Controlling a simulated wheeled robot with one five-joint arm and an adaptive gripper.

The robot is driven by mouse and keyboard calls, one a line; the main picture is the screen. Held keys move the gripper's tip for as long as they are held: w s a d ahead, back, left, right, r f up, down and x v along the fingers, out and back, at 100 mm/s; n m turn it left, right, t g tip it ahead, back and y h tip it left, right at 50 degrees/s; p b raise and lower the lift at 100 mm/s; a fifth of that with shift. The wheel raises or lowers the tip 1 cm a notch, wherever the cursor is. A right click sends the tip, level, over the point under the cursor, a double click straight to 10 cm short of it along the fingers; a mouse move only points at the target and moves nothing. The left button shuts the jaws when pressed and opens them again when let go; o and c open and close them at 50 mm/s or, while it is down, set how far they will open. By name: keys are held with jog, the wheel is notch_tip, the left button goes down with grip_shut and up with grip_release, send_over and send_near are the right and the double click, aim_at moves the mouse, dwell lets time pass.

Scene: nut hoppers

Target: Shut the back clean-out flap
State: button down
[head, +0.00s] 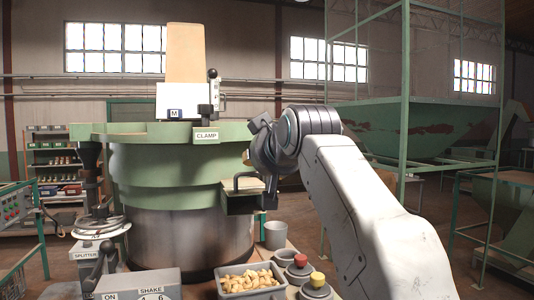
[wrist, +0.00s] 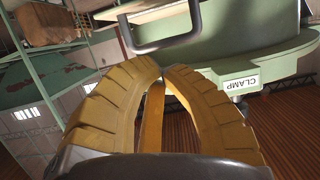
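The handle also shows at the top of the wrist view (wrist: 166,46), against pale green metal. The frames do not make sure that this is the back clean-out flap. My gripper (wrist: 163,68) has its yellow fingers curved in, with the tips together and nothing visible held. In the wrist view the tips lie just below the handle, apparently apart from it.
A CLAMP label (head: 206,135) marks the drum's rim, below a white box (head: 182,101) with a lever. A tray of nuts (head: 250,280), a grey bucket (head: 275,235) and red and yellow buttons stand low in front. A green frame (head: 404,100) rises at right.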

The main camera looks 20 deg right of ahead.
jog(key=shift+w+f+b, duration=0.3)
jog(key=shift+f, duration=0.25)
jog(key=shift+w+f+b, duration=0.25)
jog(key=shift+f+b, duration=0.05)
jog(key=shift+f, duration=0.2)
jog(key=shift+s+f+b, duration=0.2)
jog(key=shift+f+b, duration=0.2)
jog(key=shift+f, duration=0.65)
jog(key=shift+f, duration=0.15)
